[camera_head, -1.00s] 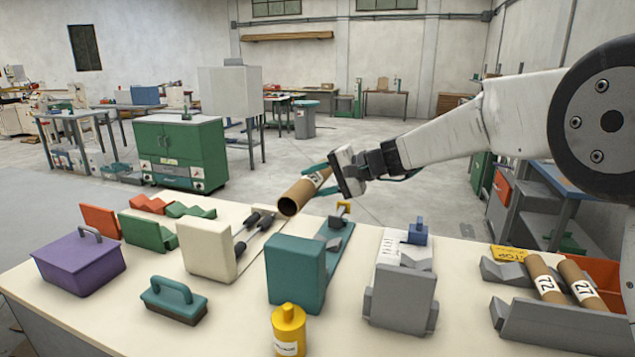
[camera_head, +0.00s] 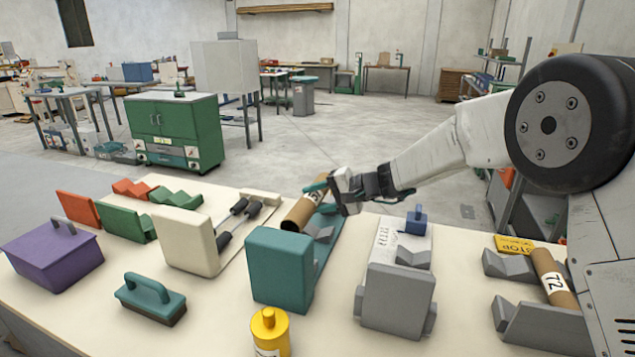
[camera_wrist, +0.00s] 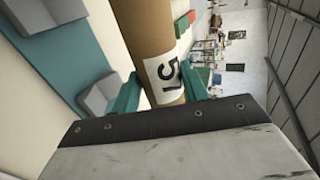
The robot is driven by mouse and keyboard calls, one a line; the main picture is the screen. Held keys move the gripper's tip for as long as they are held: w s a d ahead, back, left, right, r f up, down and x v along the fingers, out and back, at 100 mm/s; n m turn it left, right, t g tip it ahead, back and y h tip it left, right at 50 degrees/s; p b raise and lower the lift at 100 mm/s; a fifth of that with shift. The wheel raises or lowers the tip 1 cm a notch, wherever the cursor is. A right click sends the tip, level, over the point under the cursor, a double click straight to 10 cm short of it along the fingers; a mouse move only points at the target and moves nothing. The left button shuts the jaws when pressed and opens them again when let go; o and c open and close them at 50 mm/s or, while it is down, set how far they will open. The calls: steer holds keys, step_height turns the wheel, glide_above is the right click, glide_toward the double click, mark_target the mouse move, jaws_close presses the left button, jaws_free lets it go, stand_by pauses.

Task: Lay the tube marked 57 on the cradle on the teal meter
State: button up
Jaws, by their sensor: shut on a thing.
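My gripper (camera_head: 335,193) is shut on a brown cardboard tube (camera_head: 304,209). In the wrist view the tube (camera_wrist: 150,28) shows between the teal fingers, with a white label that appears to read 57. The teal meter (camera_head: 284,268) stands at the table's middle, its upright block nearest the camera. Its grey cradle blocks (camera_head: 324,234) are behind that block; they also show in the wrist view (camera_wrist: 98,97) on a teal base. The tube is beside the cradle, to its left in the head view, and not seated in it. Its exact height is unclear.
A cream meter (camera_head: 190,241) with dark rollers is left of the teal one, a grey meter (camera_head: 396,290) right. A yellow bottle (camera_head: 269,333) and a teal-handled brush (camera_head: 151,297) stand in front. A tube marked 72 (camera_head: 552,278) lies on a grey rack at right.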

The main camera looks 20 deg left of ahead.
steer(key=shift+f, duration=5.35)
steer(key=o, duration=1.1)
steer(key=shift+s, duration=0.1)
steer(key=shift+d+f, duration=0.1)
